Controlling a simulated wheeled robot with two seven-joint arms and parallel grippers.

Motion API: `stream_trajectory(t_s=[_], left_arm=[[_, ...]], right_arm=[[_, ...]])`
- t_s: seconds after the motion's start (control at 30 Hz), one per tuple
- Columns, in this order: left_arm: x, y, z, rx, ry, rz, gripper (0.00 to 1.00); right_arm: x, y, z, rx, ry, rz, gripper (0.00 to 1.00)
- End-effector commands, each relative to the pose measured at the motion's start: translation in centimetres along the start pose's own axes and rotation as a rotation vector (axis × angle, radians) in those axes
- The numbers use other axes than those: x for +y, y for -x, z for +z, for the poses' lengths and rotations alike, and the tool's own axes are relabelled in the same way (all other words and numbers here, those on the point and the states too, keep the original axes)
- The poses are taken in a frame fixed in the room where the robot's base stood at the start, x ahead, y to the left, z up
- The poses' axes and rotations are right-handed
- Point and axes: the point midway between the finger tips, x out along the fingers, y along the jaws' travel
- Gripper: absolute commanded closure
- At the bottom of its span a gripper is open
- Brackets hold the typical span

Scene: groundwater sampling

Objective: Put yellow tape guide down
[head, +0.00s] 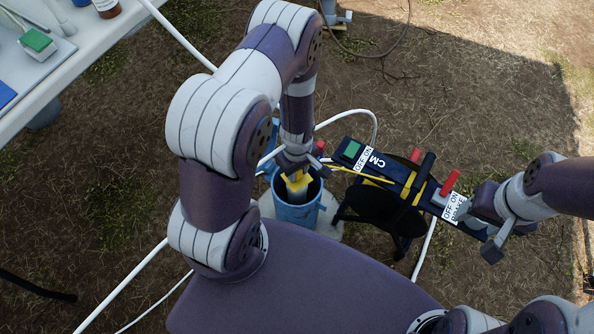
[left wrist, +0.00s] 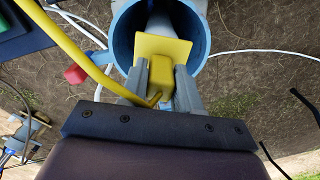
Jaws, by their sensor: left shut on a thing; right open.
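The yellow tape guide (head: 296,184) is at the mouth of the blue well pipe (head: 298,212), below my left gripper (head: 292,166). In the left wrist view the guide (left wrist: 162,72) sits between the two grey fingers of my left gripper (left wrist: 161,88), which is shut on it. Its flat plate overlaps the near part of the blue pipe's opening (left wrist: 122,40); I cannot tell whether it touches the rim. A yellow tape (left wrist: 72,45) runs beside the guide. My right gripper (head: 503,240) is open at the right end of the dark reel unit (head: 385,185).
The reel unit carries OFF/ON labels, a green patch and red levers, with a black stand (head: 378,212) below. White hoses (head: 345,113) loop around the well. A white table (head: 85,50) with small items is at upper left. Open dirt ground lies beyond.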

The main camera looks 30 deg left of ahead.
Motion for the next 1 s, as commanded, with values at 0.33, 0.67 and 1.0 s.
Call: stream_trajectory(t_s=[0.33, 0.67, 1.0], left_arm=[[0.1, -0.1, 0.0, 0.001, -0.001, 0.001, 0.43], [0.1, 0.6, -0.1, 0.001, -0.001, 0.002, 0.43], [0.1, 9.2, -0.1, 0.002, -0.002, 0.003, 0.43]], right_arm=[[0.0, 0.0, 0.0, 0.001, 0.000, 0.000, 0.43], [0.0, 0.4, -0.1, 0.000, 0.000, 0.000, 0.43], [0.0, 4.1, -0.5, 0.001, 0.000, 0.000, 0.43]])
